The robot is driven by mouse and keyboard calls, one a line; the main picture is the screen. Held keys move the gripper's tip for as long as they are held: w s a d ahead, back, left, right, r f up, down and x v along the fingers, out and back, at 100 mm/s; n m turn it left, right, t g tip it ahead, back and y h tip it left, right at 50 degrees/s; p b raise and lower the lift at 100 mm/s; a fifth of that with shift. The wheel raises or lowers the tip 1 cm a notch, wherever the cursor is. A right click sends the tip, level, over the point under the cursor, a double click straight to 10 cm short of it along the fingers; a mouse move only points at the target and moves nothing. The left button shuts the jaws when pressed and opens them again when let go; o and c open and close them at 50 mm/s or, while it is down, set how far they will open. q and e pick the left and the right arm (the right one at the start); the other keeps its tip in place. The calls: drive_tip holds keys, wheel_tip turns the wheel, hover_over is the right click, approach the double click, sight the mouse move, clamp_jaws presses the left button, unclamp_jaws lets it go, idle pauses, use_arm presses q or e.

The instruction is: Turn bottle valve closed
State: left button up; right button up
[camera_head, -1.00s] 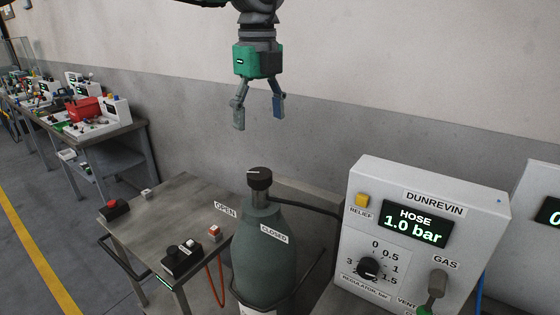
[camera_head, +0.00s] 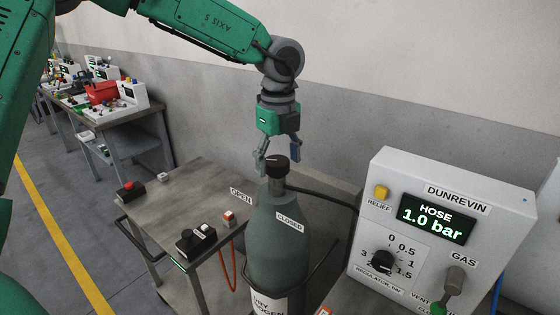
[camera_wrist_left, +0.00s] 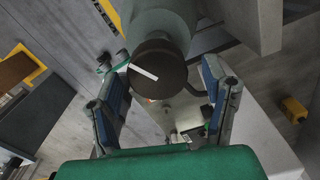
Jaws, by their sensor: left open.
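The grey-green gas bottle (camera_head: 277,240) stands upright, with a dark round valve knob (camera_head: 278,161) on top. OPEN (camera_head: 241,195) and CLOSED (camera_head: 289,222) labels show near the bottle's shoulder. My left gripper (camera_head: 277,158) is open and points down just above and around the knob. In the left wrist view the knob (camera_wrist_left: 158,72) with a white pointer line lies ahead of and between the spread fingers (camera_wrist_left: 165,105). I cannot tell whether a finger touches it. My right gripper is not in view.
A white DUNREVIN panel (camera_head: 430,215) stands right of the bottle, its display reading HOSE 1.0 bar. A metal cart (camera_head: 190,195) with buttons is on the left. A cluttered workbench (camera_head: 110,120) stands behind left. The grey wall is behind the bottle.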

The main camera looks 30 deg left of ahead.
use_arm(q)
drive_tip(key=shift+a+f, duration=0.3)
drive_tip(key=shift+a, duration=0.3)
drive_tip(key=shift+d, duration=0.15)
drive_tip(key=c, duration=0.9)
drive_tip(key=shift+d, duration=0.15)
drive_tip(key=shift+c, duration=1.3)
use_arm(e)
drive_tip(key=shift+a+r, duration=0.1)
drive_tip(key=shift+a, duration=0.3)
